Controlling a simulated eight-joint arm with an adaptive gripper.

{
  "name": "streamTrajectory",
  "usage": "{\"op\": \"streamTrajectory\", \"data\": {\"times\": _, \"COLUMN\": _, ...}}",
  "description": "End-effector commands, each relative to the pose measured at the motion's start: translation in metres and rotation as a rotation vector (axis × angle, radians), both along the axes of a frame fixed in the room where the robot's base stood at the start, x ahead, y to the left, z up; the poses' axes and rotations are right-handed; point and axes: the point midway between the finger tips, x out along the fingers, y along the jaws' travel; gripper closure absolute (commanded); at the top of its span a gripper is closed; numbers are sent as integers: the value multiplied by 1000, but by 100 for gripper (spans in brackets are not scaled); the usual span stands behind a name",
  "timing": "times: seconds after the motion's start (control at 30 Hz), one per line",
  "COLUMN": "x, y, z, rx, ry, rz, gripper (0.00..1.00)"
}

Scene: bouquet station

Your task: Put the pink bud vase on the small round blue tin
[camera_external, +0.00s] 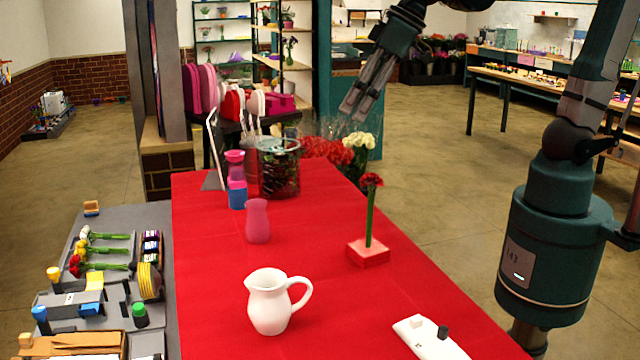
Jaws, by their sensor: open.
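A pink bud vase (257,222) stands upright on the red-covered table, left of the middle. Behind it and a little left is a blue cylinder (237,197), probably the small round blue tin. A pink and purple flared shape (235,170) shows directly above the blue; I cannot tell whether it rests on it or what it is. My gripper (352,108) is open and empty, fingers angled down, high above the back of the table. It is well apart from the pink vase, up and to the right of it in the picture.
A glass container (279,168) stands at the back beside red and white flowers (357,142). A red flower stands in a pink-red block (368,253). A white pitcher (269,303) and a white tray (428,338) are nearer the front. The table's middle is clear.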

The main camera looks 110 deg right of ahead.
Motion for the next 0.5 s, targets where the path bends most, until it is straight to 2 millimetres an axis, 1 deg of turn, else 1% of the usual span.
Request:
{"op": "streamTrajectory", "data": {"times": 0.03, "x": -11, "y": 9, "z": -1, "rx": -3, "ry": -5, "rz": 24, "gripper": 59}}
{"op": "streamTrajectory", "data": {"times": 0.27, "x": -51, "y": 41, "z": -7, "rx": -16, "ry": -28, "rz": 127, "gripper": 59}}
{"op": "streamTrajectory", "data": {"times": 0.5, "x": -92, "y": 70, "z": -19, "rx": -32, "ry": -55, "rz": 233, "gripper": 59}}
